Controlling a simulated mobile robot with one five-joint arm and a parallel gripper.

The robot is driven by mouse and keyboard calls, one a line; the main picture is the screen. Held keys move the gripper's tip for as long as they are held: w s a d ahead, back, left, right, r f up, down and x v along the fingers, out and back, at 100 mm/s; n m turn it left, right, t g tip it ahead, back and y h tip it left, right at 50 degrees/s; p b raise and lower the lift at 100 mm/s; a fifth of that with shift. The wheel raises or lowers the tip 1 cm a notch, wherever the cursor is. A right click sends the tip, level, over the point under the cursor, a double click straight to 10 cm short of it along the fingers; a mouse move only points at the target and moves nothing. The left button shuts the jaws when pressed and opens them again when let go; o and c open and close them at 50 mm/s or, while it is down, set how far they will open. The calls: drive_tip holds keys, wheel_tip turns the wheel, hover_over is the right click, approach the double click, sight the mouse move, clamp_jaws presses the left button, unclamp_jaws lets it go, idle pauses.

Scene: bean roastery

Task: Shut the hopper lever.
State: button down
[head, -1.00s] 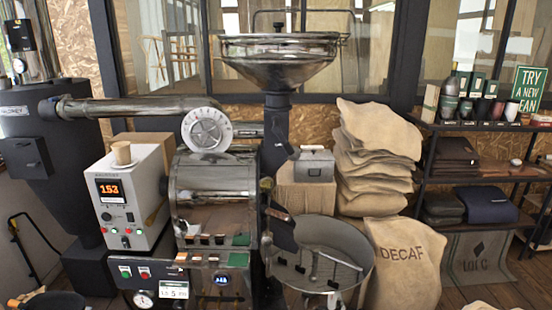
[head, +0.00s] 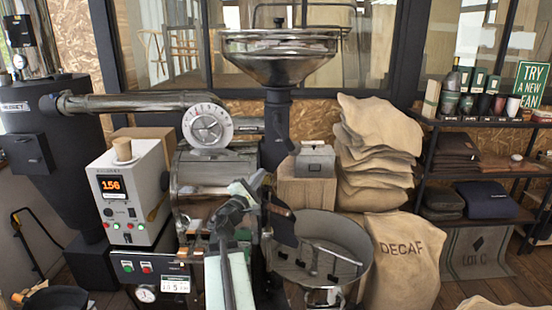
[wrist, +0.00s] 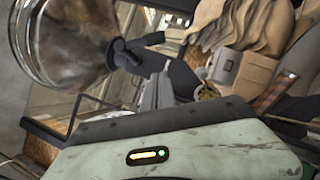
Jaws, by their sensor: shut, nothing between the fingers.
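The steel hopper (head: 280,55) stands on a dark neck (head: 277,115) behind the roaster drum. A dark slanted piece at the right of the neck looks like the hopper lever (head: 286,138); I cannot tell its setting. In the wrist view the hopper (wrist: 70,45) fills the upper left, and a dark handle (wrist: 128,52) sticks out beside it. My gripper (head: 256,180) is in front of the roaster, below the neck and apart from the lever. Its fingers (wrist: 158,88) are shut and empty, pointing toward the neck. My arm hides part of the drum front.
The roaster drum (head: 190,170) and a control box (head: 128,195) reading 156 stand at the left. The round cooling tray (head: 350,245) is at lower right. A grey metal box (head: 315,158) on a crate and stacked sacks (head: 378,150) stand behind it.

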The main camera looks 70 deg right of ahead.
sight(284, 136)
drive_tip(key=s+r+p+x, duration=0.1)
drive_tip(key=p+x, duration=0.3)
drive_tip(key=x, duration=0.8)
drive_tip(key=shift+s, duration=0.8)
drive_tip(key=shift+r, duration=0.15)
